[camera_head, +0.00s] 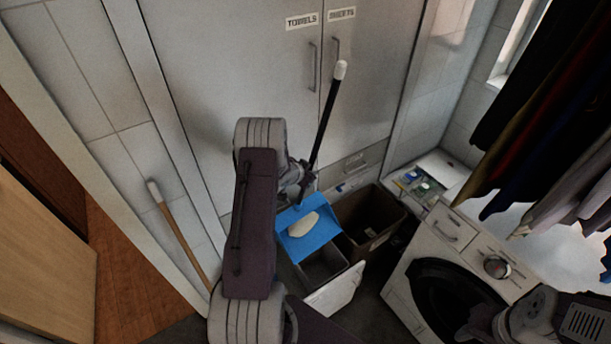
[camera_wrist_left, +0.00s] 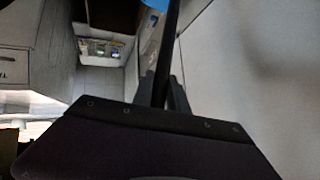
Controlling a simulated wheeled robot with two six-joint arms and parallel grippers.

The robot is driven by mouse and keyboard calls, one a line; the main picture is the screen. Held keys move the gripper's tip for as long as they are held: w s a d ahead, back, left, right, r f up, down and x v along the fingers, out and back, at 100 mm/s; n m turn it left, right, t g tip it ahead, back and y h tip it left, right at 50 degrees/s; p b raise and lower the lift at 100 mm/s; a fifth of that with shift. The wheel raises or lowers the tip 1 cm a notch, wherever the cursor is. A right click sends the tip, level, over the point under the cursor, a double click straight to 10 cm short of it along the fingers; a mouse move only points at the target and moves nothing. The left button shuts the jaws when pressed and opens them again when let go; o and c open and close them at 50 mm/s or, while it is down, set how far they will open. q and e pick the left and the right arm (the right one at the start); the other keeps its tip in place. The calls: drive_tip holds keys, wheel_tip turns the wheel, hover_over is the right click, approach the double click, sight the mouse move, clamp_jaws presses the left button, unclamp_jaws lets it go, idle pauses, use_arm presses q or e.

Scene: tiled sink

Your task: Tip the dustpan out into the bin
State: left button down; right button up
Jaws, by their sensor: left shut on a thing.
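The blue dustpan (camera_head: 312,236) has a long black handle (camera_head: 326,122) with a white end. My left gripper (camera_head: 306,188) is shut on the handle low down, just above the pan. In the left wrist view the dark fingers (camera_wrist_left: 164,92) close around the black handle, and a sliver of blue pan shows at the top. A pale, rounded thing (camera_head: 302,225) lies on the pan. The pan is over a grey-lined bin (camera_head: 322,266), partly covering its opening. Beside it stands a brown bin (camera_head: 392,208). My right gripper (camera_head: 474,325) is at the lower right, dark and unclear.
A white washing machine (camera_head: 447,236) stands right of the bins. Clothes (camera_head: 560,110) hang above it. Tall cupboard doors (camera_head: 240,70) rise behind the bins. A wooden stick (camera_head: 178,232) with a white end leans at the left wall.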

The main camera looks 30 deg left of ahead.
use_arm(q)
drive_tip(key=s+d+f+m+t+y+b, duration=0.1)
drive_tip(key=s+d+b, duration=0.1)
drive_tip(key=d+b, duration=0.5)
drive_tip(key=s+d+f+m+t+y+b, duration=0.1)
drive_tip(key=s+d+f+y+b, duration=0.1)
drive_tip(key=d+b, duration=0.6)
drive_tip(key=shift+s+d+y, duration=0.3)
drive_tip(key=shift+s+d, duration=0.5)
drive_tip(key=shift+d, duration=1)
